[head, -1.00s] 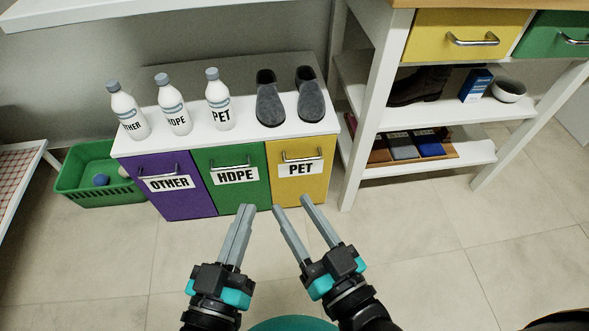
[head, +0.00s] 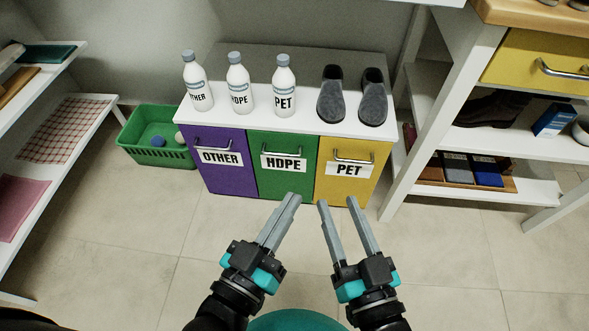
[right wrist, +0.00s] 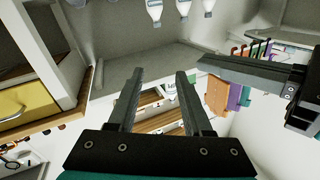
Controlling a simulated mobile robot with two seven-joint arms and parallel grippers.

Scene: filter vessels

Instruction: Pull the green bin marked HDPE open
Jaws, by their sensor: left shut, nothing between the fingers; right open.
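The green bin (head: 268,183) marked HDPE is the middle of three fronts in a low white-topped cabinet. It looks shut, flush with its neighbours. Its metal bar handle (head: 284,153) runs along the top of the white HDPE label (head: 283,163). My left gripper (head: 295,197) is shut and empty, in front of and apart from the bin; in the picture its tips overlap the bin's lower edge. My right gripper (head: 337,202) is open and empty, in front of the yellow bin. Its open fingers also show in the right wrist view (right wrist: 160,74).
The purple OTHER bin (head: 222,178) and yellow PET bin (head: 347,185) flank the green one. Several labelled bottles and grey shoes (head: 331,95) stand on the cabinet top. A green basket (head: 155,153) sits at left, a white shelf unit (head: 432,130) at right. The front floor is clear.

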